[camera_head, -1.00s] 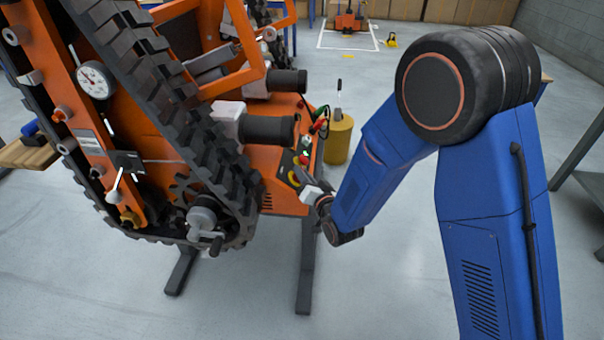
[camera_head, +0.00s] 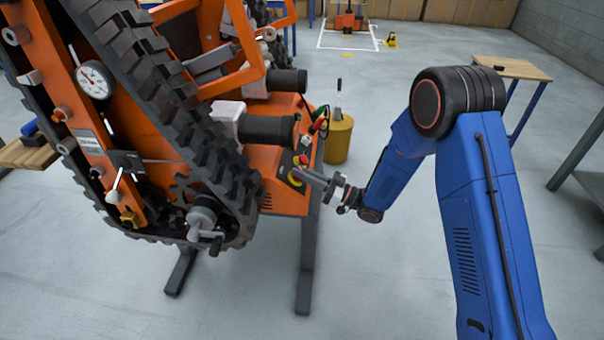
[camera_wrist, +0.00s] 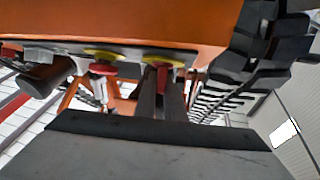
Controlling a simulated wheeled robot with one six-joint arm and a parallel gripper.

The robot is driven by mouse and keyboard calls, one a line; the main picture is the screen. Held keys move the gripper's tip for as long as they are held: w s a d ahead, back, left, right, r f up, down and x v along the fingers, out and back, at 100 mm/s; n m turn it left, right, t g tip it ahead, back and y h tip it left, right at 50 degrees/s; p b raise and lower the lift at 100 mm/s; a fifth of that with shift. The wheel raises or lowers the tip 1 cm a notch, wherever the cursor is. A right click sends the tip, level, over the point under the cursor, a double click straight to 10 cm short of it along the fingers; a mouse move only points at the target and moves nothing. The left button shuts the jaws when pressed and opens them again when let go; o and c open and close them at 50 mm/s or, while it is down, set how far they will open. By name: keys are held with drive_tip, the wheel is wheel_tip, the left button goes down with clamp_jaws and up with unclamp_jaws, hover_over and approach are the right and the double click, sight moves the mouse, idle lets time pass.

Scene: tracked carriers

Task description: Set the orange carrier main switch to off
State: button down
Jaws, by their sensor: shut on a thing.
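The orange carrier (camera_head: 285,200) stands at the left in the head view, with a control panel on its right end. The main switch, a red handle on a yellow plate (camera_head: 294,180), is at the panel's near end and partly hidden by my gripper (camera_head: 300,173). In the wrist view the red handle (camera_wrist: 162,76) sits between the two fingers of my gripper (camera_wrist: 160,98), which is shut on it. The handle's exact angle is hard to tell.
A second red knob with a yellow base (camera_wrist: 103,66) is close beside the switch. The carrier's black track (camera_head: 170,110) is left of the panel. A yellow drum (camera_head: 338,140) stands behind it. A wooden-topped table (camera_head: 515,68) is at the right back.

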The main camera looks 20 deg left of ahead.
drive_tip(key=shift+n+g, duration=2)
drive_tip(key=shift+g, duration=0.2)
drive_tip(key=shift+n, duration=0.3)
drive_tip(key=c, duration=1.8)
unclamp_jaws()
drive_tip(key=shift+c, duration=0.2)
drive_tip(key=v, duration=1.7)
drive_tip(key=shift+w, duration=0.3)
drive_tip(key=shift+d, duration=0.15)
